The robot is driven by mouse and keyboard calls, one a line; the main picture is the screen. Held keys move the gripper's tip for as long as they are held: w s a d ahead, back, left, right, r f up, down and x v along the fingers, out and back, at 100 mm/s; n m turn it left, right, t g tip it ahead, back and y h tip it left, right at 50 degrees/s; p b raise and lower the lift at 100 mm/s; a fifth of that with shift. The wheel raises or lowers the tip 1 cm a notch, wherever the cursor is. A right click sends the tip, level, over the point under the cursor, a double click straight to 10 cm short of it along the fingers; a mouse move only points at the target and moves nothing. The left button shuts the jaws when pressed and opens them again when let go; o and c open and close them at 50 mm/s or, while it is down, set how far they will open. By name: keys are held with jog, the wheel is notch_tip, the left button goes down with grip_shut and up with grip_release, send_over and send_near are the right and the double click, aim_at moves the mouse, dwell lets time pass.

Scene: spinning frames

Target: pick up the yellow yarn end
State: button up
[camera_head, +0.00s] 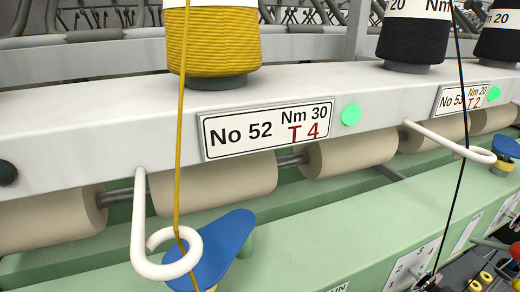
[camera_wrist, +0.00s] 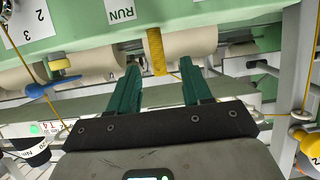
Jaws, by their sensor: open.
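In the head view a yellow yarn (camera_head: 179,110) runs down from a yellow bobbin (camera_head: 212,40) at the top. It passes through the curl of a white wire guide (camera_head: 140,215) and leaves the bottom of the picture; its end is not seen there. In the wrist view, which is turned over, my gripper (camera_wrist: 159,64) is open with its two green fingers apart. A short, wide yellow strip (camera_wrist: 155,48), seemingly the yarn end, hangs between and just beyond the fingertips. A thin yellow thread shows beside it. I see no finger touching the strip.
Beige rollers (camera_head: 215,182) lie under the white beam (camera_head: 90,125), above a green machine rail (camera_head: 350,225). A blue lever (camera_head: 215,250) stands by the guide. A black yarn (camera_head: 455,200) hangs at right from a black bobbin (camera_head: 412,38). A RUN label (camera_wrist: 121,14) is close to the fingers.

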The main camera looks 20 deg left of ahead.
jog(key=p+x, duration=0.1)
jog(key=x, duration=0.7)
jog(key=shift+w, duration=0.15)
jog(key=shift+c, duration=0.3)
grip_shut()
